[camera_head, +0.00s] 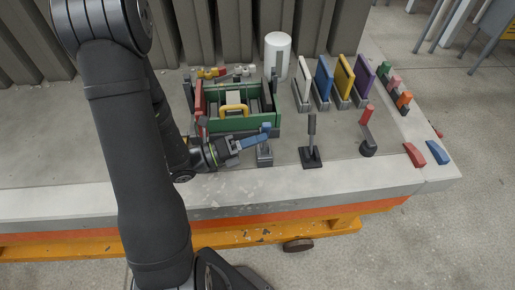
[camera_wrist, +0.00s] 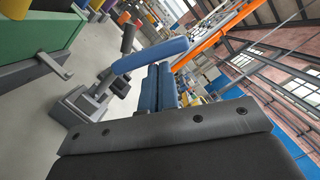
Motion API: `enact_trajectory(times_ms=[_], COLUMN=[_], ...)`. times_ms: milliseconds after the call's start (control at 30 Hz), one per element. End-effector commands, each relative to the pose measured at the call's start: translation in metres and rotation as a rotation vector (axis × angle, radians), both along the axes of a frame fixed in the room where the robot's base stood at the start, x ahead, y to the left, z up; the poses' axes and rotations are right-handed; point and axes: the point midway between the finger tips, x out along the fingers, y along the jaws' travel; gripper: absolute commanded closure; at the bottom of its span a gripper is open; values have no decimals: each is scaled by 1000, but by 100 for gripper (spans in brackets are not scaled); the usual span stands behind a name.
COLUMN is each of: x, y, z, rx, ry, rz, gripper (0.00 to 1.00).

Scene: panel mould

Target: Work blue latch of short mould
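The mould is a green box (camera_head: 212,126) with a yellow handle (camera_head: 235,110) on the bench, and its green side shows at the left edge of the wrist view (camera_wrist: 25,32). The blue latch has a grey base (camera_head: 264,157) in front of the box and a blue handle (camera_head: 265,127). In the wrist view the latch's blue handle (camera_wrist: 150,55) slants up from its grey lever and base. My gripper (camera_head: 264,138) has blue fingers, which lie side by side in the wrist view (camera_wrist: 160,72) with nothing seen between them. They are close beside the handle; I cannot tell whether they touch it.
A black lever (camera_head: 311,135) and a red-handled lever (camera_head: 367,130) stand to the right. White, blue, yellow and purple panels (camera_head: 343,80) stand behind them, beside a white cylinder (camera_head: 277,50). Red and blue blocks (camera_head: 437,152) lie near the right edge. The front bench strip is clear.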

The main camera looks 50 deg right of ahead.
Motion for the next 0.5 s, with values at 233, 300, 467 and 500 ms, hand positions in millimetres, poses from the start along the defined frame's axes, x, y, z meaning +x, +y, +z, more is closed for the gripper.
enact_trajectory(times_ms=[233,300,467,500], x=[6,6,5,4], y=[-6,-6,-5,-4], z=[3,3,3,2], rx=[-1,-1,-1,-1], ry=[0,0,0,0], rz=[0,0,0,0], gripper=[100,100,100,100])
